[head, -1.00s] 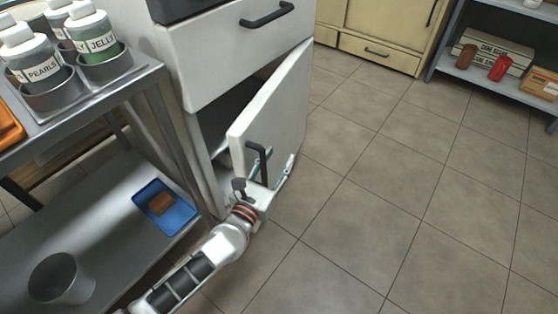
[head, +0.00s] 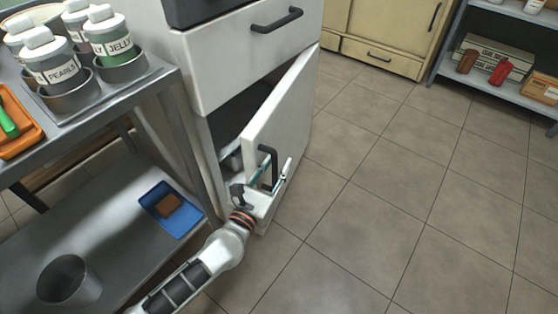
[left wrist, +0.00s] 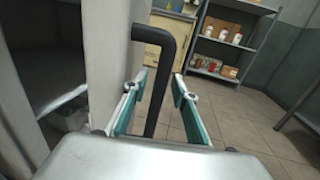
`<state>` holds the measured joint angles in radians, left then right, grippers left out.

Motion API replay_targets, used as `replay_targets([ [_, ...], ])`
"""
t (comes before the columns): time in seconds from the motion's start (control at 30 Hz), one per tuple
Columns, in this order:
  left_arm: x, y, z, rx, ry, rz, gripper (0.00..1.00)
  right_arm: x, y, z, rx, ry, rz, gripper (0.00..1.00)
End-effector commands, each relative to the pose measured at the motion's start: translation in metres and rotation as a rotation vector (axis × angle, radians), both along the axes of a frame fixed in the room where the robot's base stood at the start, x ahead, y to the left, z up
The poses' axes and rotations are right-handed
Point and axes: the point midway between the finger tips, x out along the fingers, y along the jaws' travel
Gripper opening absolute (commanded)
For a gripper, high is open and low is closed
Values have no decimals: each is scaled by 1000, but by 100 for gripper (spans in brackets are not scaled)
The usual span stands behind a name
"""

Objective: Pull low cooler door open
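The low cooler door (head: 285,125) is a white panel standing partly open, hinged at its right side. A dark gap into the cooler shows behind its left, free edge. Its black bar handle (head: 267,153) is upright near that edge. My left gripper (head: 276,174) is at the lower part of the handle, in front of the door. In the left wrist view, the handle (left wrist: 158,75) stands between the two teal-padded fingers (left wrist: 160,90), with small gaps on both sides. The fingers look open around it. My right gripper is not in view.
A white drawer (head: 255,50) with a black handle is above the door. A metal table (head: 165,95) with bottles stands at left; its lower shelf (head: 110,215) holds a blue tray and a metal pot. Tiled floor (head: 400,190) at right is clear.

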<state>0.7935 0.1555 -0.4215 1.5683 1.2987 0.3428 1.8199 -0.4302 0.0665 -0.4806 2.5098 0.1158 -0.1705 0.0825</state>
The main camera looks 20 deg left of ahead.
Motion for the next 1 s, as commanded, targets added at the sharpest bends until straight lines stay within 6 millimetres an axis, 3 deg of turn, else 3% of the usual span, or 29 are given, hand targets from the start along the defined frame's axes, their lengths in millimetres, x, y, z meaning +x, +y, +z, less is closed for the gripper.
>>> replay_targets([
  [1.0,-62,-2,3,-1,-3,2,28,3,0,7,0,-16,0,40],
])
